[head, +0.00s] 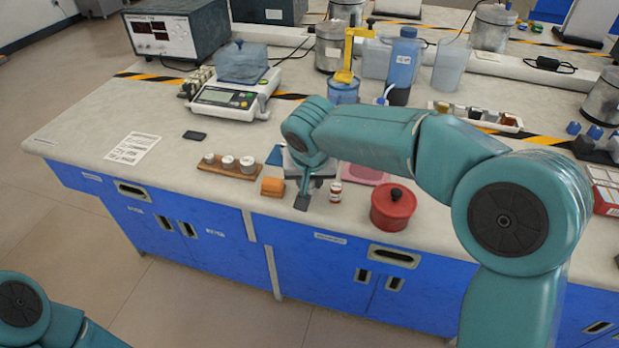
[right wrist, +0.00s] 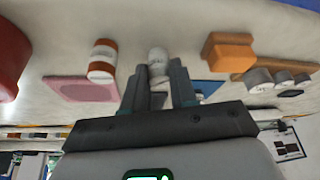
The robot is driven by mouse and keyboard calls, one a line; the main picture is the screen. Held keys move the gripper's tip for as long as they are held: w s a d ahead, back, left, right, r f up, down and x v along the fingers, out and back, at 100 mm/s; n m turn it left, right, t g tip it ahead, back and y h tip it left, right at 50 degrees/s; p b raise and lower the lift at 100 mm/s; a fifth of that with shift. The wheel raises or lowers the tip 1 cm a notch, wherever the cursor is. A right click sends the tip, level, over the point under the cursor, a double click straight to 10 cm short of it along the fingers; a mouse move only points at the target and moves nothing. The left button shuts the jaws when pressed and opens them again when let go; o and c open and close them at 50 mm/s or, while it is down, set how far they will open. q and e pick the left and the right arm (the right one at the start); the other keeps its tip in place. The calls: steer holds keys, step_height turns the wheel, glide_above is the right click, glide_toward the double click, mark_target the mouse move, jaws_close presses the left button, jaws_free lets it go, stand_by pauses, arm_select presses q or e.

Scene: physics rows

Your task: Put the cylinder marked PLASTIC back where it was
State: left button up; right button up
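My right gripper (head: 303,194) points down low over the front of the bench. In the right wrist view its two dark fingers (right wrist: 158,70) stand close on both sides of a small white cylinder (right wrist: 158,62), with hardly any gap, so the gripper looks shut on it. Faint marks show on the cylinder, but I cannot read them. The head view hides this cylinder. A wooden rack (head: 229,171) to the left holds three small pale cylinders (head: 228,162); it also shows in the right wrist view (right wrist: 241,75). My left gripper is out of view.
An orange block (head: 272,187) lies between rack and gripper. A small bottle (head: 336,191), a red pot (head: 394,207) and a pink pad (head: 365,174) stand to the right. A scale (head: 225,101) is behind. Bare bench (head: 95,130) lies to the left.

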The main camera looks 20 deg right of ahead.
steer(key=o, duration=0.4)
steer(key=shift+c, duration=0.2)
steer(key=shift+r+p, duration=0.25)
steer(key=shift+p, duration=0.05)
steer(key=p+v, duration=0.1)
steer(key=v, duration=1.1)
steer(key=shift+p, duration=0.4)
steer(key=shift+f, duration=0.1)
